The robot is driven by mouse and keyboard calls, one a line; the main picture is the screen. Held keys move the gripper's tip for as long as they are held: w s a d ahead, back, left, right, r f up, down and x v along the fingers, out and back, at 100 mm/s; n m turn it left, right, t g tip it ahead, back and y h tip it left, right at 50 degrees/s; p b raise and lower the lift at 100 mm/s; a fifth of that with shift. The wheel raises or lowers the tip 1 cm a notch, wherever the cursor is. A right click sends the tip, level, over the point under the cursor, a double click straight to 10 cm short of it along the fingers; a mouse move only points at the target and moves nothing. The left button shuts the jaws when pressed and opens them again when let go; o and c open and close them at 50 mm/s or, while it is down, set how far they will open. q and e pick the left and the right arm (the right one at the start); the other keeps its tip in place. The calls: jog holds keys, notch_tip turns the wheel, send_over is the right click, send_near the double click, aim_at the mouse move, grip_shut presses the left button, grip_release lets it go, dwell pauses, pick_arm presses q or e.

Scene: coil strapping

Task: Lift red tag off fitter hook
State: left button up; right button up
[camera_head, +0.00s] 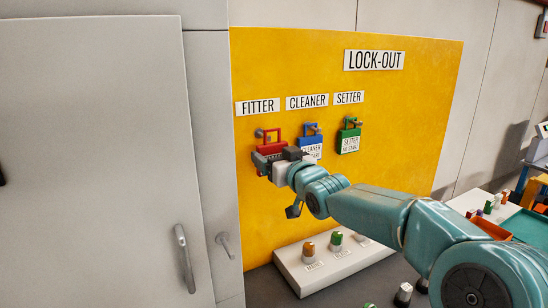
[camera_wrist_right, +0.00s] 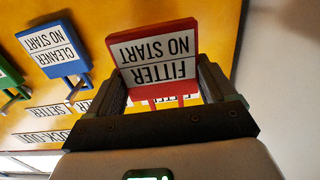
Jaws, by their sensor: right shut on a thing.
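The red FITTER tag (camera_head: 269,147) is at the yellow LOCK-OUT board (camera_head: 420,100), below the FITTER label (camera_head: 258,107). Its red loop is at the fitter hook (camera_head: 260,133); I cannot tell whether the loop is clear of it. My right gripper (camera_head: 271,162) is shut on the tag's lower part. In the right wrist view the tag (camera_wrist_right: 153,55) shows upside down, with "FITTER NO START" on its white face, between the two dark fingers of the right gripper (camera_wrist_right: 162,82). My left gripper is not in view.
The blue CLEANER tag (camera_head: 311,142) hangs close to the right of my gripper, partly behind it. The green SETTER tag (camera_head: 349,139) hangs further right. A white button box (camera_head: 300,274) stands below the board. A grey cabinet door (camera_head: 95,150) is at the left.

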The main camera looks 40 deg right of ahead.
jog(key=shift+s+a+b, duration=0.1)
jog(key=shift+s+b, duration=0.2)
jog(key=shift+s, duration=0.25)
jog(key=shift+b+v, duration=0.3)
jog(key=shift+v, duration=0.55)
jog(key=v, duration=0.3)
jog(key=shift+s+b, duration=0.1)
jog(key=shift+b, duration=0.2)
